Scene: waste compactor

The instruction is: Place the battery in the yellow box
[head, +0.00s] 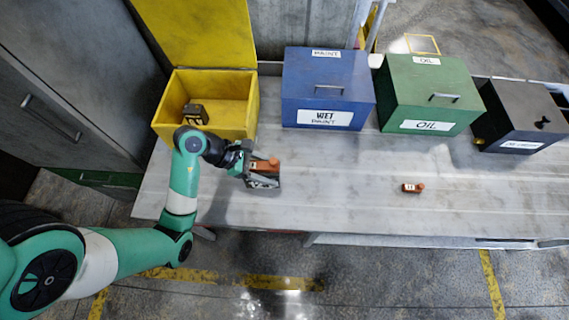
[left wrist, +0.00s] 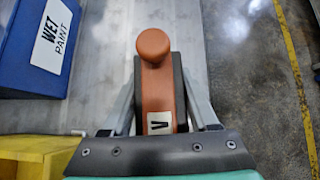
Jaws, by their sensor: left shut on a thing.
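My left gripper (head: 264,175) is shut on an orange-brown battery (head: 266,164) with a round knob at one end. In the left wrist view the battery (left wrist: 158,92) sits between the two fingers, knob pointing away from the palm. They are over the table's left part, to the right of and in front of the open yellow box (head: 244,124). How high the battery is above the table I cannot tell. The box's lid is raised at the back, and a dark block (head: 194,114) lies inside. My right gripper is not in view.
A similar small orange item (head: 412,188) lies on the grey table (head: 345,205). A blue WET PAINT box (head: 327,92), a green OIL box (head: 430,97) and a dark grey box (head: 523,112) stand closed along the back. The front middle of the table is clear.

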